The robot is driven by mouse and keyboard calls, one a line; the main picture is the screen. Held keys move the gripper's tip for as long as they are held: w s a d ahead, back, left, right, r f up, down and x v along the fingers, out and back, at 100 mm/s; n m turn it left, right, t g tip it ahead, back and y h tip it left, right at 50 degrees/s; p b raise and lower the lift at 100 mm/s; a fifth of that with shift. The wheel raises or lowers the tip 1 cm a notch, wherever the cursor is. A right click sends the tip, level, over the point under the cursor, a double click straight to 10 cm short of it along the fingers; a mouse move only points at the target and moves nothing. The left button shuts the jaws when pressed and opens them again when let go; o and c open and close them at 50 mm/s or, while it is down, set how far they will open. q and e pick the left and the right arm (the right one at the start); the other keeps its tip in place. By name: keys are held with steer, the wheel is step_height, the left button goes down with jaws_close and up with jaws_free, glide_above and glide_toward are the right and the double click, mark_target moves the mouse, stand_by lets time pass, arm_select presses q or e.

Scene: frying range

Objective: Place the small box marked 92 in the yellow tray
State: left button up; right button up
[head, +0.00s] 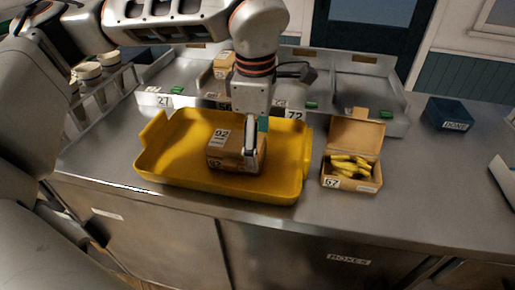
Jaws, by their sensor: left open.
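The small cardboard box marked 92 (224,151) sits inside the yellow tray (168,174), near its middle. The yellow tray stands on the steel counter. My left gripper (253,153) points down at the right side of the box, its fingers open. The gripper hides part of the box's right side, and I cannot tell whether a finger touches it. My right gripper is not in view.
An open box marked 67 (351,180) with yellow pieces stands right of the tray. Behind is a steel rack (182,86) with numbered bays and another small box (223,66). A dark box (447,115) stands at the right. Counter between them is clear.

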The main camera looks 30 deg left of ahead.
arm_select(q)
steer(key=r, duration=0.9)
steer(key=shift+s+d+p, duration=0.1)
steer(key=shift+s+p, duration=0.25)
steer(key=shift+s, duration=0.05)
